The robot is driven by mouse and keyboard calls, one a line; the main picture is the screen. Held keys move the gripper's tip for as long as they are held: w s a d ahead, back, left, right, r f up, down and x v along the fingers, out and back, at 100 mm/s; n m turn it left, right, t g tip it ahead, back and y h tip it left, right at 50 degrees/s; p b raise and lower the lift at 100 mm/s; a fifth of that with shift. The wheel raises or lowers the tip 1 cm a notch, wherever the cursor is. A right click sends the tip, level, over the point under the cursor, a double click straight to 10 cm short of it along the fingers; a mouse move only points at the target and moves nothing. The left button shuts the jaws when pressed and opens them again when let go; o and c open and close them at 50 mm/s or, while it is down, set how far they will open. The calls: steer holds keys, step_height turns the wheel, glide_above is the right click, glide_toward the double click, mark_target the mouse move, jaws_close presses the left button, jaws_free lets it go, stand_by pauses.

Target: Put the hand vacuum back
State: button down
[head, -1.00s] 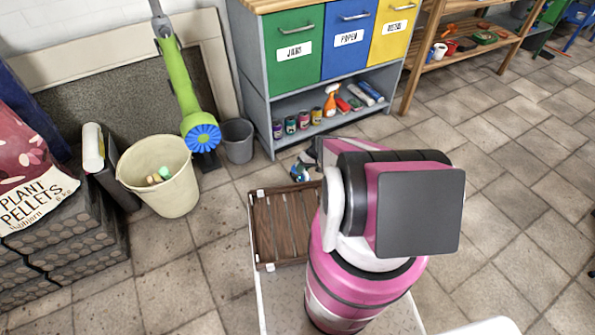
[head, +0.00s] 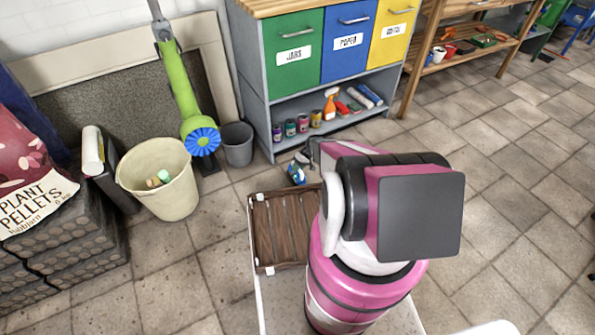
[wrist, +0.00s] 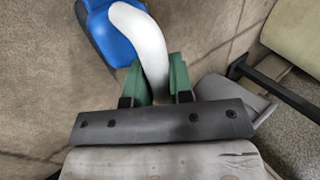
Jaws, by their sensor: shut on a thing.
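The hand vacuum (wrist: 108,32) shows in the wrist view as a blue body with a curved white handle. My gripper (wrist: 155,82) has its green fingers shut on the white handle, one finger on each side. In the head view the hand vacuum (head: 297,174) is a small blue and white shape beyond my arm, in front of the cabinet's low shelf. It appears to be held above the floor there. My arm hides part of the gripper in the head view. I cannot make out a holder or dock for the hand vacuum.
A cabinet with green, blue and yellow bins (head: 348,45) stands behind, with bottles and cans on its low shelf. A grey bin (head: 237,145), a cream bucket (head: 160,195) and a green long-handled tool (head: 180,85) stand left. Floor at right is open.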

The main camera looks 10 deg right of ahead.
steer(key=shift+f, duration=0.7)
steer(key=shift+f, duration=0.1)
steer(key=c, duration=1)
jaws_free()
steer(key=shift+f, duration=0.1)
steer(key=v, duration=1.2)
steer(key=s+a+r+m+h, duration=0.1)
steer(key=s+a+r+h, duration=0.1)
steer(key=s+r, duration=0.5)
steer(key=s+a+r+m+t+h, duration=0.1)
steer(key=s+r, duration=0.6)
steer(key=r, duration=1)
steer(key=s+a+r+m+t+h, duration=0.1)
steer(key=s+a+r+h, duration=0.2)
steer(key=s+r, duration=0.5)
steer(key=shift+s+a+r+m, duration=0.1)
steer(key=shift+a+r+m, duration=0.1)
steer(key=shift+r, duration=0.6)
steer(key=shift+a+r+m, duration=0.1)
steer(key=shift+a+r, duration=0.05)
steer(key=shift+r, duration=0.65)
steer(key=shift+s+a+r+m, duration=0.1)
steer(key=shift+a+r, duration=0.1)
steer(key=shift+r, duration=0.55)
